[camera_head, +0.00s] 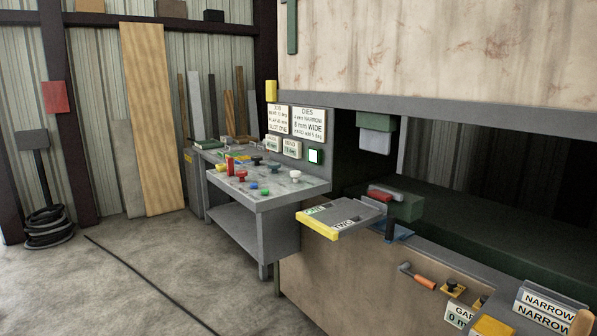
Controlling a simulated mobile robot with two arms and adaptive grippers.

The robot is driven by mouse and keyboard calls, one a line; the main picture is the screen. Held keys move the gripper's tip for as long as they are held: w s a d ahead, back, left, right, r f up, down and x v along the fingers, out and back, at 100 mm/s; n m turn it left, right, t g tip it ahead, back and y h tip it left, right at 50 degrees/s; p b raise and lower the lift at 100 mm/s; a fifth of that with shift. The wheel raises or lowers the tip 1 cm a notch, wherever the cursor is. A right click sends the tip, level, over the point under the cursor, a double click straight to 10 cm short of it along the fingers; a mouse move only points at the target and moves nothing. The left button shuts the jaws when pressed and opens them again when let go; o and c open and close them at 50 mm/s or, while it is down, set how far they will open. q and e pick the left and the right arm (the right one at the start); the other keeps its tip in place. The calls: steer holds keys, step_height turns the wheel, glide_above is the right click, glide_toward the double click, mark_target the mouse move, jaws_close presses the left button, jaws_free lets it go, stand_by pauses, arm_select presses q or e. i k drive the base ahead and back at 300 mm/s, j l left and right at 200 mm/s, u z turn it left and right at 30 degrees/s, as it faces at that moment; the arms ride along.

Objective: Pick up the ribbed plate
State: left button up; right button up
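I cannot make out ribs on any plate in the head view, so I cannot tell for sure which thing is the ribbed plate. A flat grey plate-like piece (352,214) with a yellow front edge and small labels sticks out from the left end of the machine bed. Several small parts with coloured knobs, among them a red one (230,166), stand on the grey side table (262,203); they are too small to tell apart. Neither of my grippers is in view.
A large machine with a beige front panel (345,280) fills the right. An orange-handled tool (420,276) and signs reading NARROW (546,303) are at its front. Boards (152,115) lean on the back wall. A dark line (150,284) crosses the open concrete floor at left.

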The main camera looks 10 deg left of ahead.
mark_target(228, 148)
steer(key=i+j+u, duration=0.7)
steer(key=i+u, duration=0.3)
steer(key=i, duration=0.25)
steer(key=i+j+u, duration=0.1)
steer(key=i+u, duration=0.25)
steer(key=i, duration=0.15)
steer(key=i+l+u, duration=0.1)
steer(key=i+u, duration=0.15)
steer(key=i, duration=1.55)
steer(key=i+z, duration=0.25)
steer(key=i, duration=0.2)
steer(key=i+j+z, duration=0.1)
steer(key=i+z, duration=0.15)
steer(key=i, duration=0.25)
steer(key=i+j+z, duration=0.2)
steer(key=i, duration=0.25)
steer(key=i+j+z, duration=0.25)
steer(key=i, duration=0.2)
steer(key=i+l+z, duration=0.1)
steer(key=i+z, duration=0.9)
steer(key=z, duration=0.15)
